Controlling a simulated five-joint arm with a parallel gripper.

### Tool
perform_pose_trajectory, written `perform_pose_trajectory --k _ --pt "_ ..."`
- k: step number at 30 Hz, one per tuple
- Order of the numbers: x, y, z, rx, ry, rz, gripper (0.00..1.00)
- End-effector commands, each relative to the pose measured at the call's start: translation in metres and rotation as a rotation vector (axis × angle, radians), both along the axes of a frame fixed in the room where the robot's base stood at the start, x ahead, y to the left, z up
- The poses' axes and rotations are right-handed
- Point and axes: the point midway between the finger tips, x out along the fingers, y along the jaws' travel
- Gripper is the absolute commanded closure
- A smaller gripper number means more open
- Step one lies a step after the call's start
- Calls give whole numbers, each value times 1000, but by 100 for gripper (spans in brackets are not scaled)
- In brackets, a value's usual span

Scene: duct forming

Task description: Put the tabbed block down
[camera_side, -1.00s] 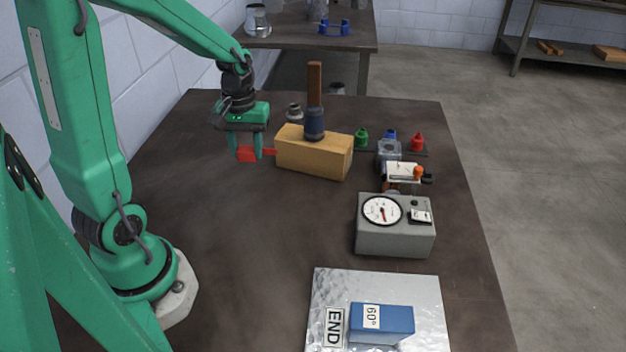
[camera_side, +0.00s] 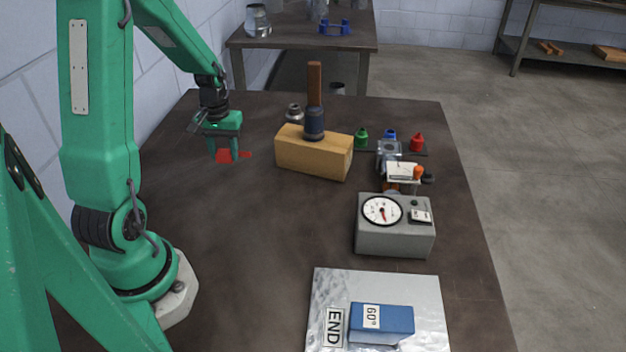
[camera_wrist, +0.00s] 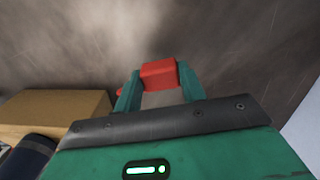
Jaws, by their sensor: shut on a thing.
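The tabbed block (camera_side: 225,156) is red, with a thin tab (camera_side: 246,155) sticking out to the right in the side view. My gripper (camera_side: 223,152) is shut on it, one finger on each side. In the wrist view the red block (camera_wrist: 159,72) sits between the green fingertips of my gripper (camera_wrist: 157,88). I cannot tell whether its underside touches the table. It is to the left of the wooden block, apart from it.
A wooden block (camera_side: 300,155) with a dark-headed mallet (camera_side: 314,123) stands to the right. A metal plate (camera_side: 430,290) with a blue 60° block (camera_side: 381,322) lies in front. The table (camera_side: 230,230) is bare at centre left.

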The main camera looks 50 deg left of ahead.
Motion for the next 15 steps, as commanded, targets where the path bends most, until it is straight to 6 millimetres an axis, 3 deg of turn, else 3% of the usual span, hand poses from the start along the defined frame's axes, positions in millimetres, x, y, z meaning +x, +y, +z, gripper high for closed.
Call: perform_pose_trajectory --k 15 --pt "0 -1 -39 -1 1 0 83"
